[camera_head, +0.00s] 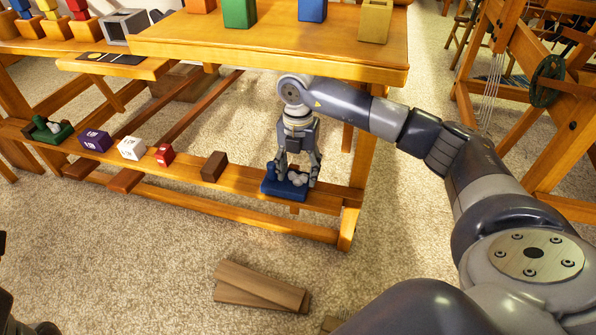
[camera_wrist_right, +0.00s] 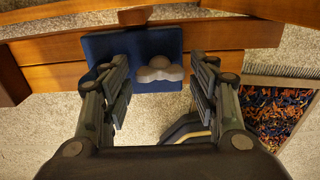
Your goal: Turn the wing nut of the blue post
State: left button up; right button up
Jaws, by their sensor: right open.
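The blue post's base (camera_head: 284,190) sits on the low wooden beam near its right end. A pale grey wing nut (camera_head: 298,179) is on it. In the right wrist view the blue base (camera_wrist_right: 108,46) and the wing nut (camera_wrist_right: 160,70) show at the top centre, with the wing nut between and ahead of the fingers. My right gripper (camera_head: 298,180) points down at the blue base from above. In the wrist view this gripper (camera_wrist_right: 162,85) is open, with one finger on each side and nothing between the tips. My left gripper is not in view.
A wooden table (camera_head: 270,45) with coloured blocks overhangs the low beam (camera_head: 245,182). Along the beam stand a brown block (camera_head: 214,166), a red block (camera_head: 165,154), a white block (camera_head: 131,148), a purple block (camera_head: 95,140) and a green base (camera_head: 52,133). Planks (camera_head: 262,286) lie on the carpet.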

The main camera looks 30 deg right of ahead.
jog(key=shift+c, duration=0.2)
jog(key=c, duration=0.7)
